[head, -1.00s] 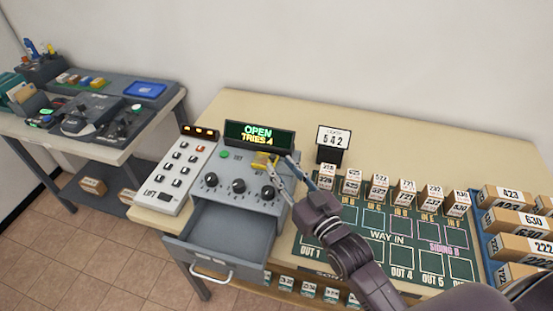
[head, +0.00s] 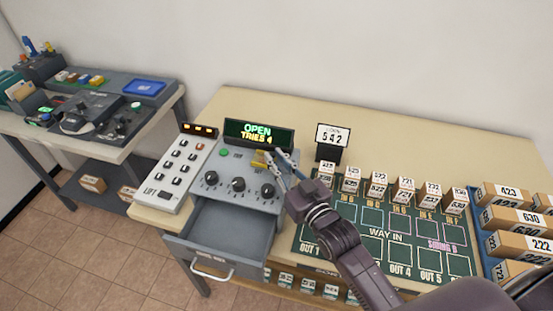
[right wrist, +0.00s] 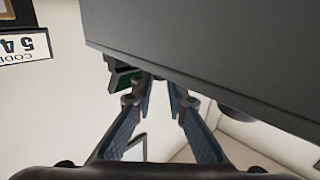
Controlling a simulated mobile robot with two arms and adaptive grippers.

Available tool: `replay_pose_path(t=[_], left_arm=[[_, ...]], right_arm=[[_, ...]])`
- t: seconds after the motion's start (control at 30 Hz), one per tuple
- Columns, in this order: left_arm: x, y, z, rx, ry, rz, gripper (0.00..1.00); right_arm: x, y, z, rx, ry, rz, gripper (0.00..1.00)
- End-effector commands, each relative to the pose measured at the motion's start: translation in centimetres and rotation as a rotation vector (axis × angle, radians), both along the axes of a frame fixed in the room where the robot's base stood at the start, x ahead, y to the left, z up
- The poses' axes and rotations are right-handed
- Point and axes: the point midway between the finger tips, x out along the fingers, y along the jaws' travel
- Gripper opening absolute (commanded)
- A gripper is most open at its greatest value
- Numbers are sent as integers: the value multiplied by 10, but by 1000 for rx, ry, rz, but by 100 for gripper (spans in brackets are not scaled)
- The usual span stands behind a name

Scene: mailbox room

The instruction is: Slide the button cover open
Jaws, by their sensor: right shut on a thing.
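The grey control box (head: 210,180) stands on the beige table, with its lit display reading OPEN, TRIES 4. The yellow button cover (head: 259,159) is at the upper right of its panel, partly hidden by my fingers. My right gripper (head: 270,155) is at the cover's right side, shut on it. In the right wrist view my right gripper (right wrist: 162,80) has its fingertips close together beside a dark grey face, and the grip point is hard to make out. A green button (head: 223,153) sits at the panel's upper left. My left gripper is not in view.
Three knobs (head: 238,185) line the panel above an open drawer (head: 228,231). A keypad (head: 178,168) stands left of the box. A code sign reading 542 (head: 332,136) stands behind right. Numbered small boxes and a green mat (head: 372,243) lie to the right.

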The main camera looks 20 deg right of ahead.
Motion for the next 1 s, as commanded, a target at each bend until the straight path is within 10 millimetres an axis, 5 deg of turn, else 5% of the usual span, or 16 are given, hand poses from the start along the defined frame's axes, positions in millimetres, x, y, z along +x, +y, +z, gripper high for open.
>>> replay_pose_path(t=[0.2,0.5,0.8,0.83,1.0], left_arm=[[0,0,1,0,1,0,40],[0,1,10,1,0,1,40],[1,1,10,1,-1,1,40],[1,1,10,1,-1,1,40],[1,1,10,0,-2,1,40]], right_arm=[[-1,-2,0,-1,1,0,0],[-25,-37,0,-2,3,0,0],[-26,-38,0,1,0,0,0],[-26,-38,0,1,0,0,17],[-26,-38,0,1,0,0,30]])
